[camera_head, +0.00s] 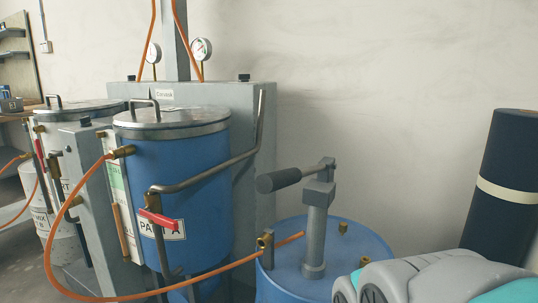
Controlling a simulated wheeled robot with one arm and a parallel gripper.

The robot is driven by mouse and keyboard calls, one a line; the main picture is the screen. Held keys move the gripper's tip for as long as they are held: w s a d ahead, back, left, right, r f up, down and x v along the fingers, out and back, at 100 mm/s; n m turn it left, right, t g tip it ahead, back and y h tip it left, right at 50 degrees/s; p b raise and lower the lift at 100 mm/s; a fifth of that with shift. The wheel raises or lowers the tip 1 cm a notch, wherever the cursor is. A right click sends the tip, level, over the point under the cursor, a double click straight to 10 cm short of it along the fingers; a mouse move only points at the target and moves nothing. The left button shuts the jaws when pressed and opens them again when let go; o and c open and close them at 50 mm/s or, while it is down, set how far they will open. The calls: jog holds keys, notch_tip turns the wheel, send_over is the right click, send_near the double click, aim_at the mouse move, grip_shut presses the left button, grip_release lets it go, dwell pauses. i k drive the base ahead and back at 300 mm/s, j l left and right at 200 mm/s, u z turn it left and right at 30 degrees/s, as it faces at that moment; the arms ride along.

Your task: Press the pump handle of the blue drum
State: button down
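The blue drum (372,252) stands low in the middle right of the head view; only its top and upper side show. A grey pump column (315,235) rises from its lid. The pump handle (280,180) is a metal lever with a dark grip. It sticks out to the left from the column's top, its grip end a little lower. My gripper is not in view. A grey and turquoise part, apparently of my arm, covers the drum's lower right.
A blue tank labelled PART A (188,190) with a bent pipe and red valve lever (158,219) stands left of the drum. An orange hose (190,291) loops low in front. A dark roll (502,185) stands at right. Space above the handle is clear.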

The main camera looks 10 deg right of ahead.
aim_at(267, 183)
jog(key=u, duration=1.2)
jog(key=k+l, duration=0.3)
jog(key=k, duration=0.15)
jog(key=k+l, duration=0.3)
jog(key=k, duration=0.15)
jog(key=k+l, duration=0.3)
jog(key=k, duration=0.1)
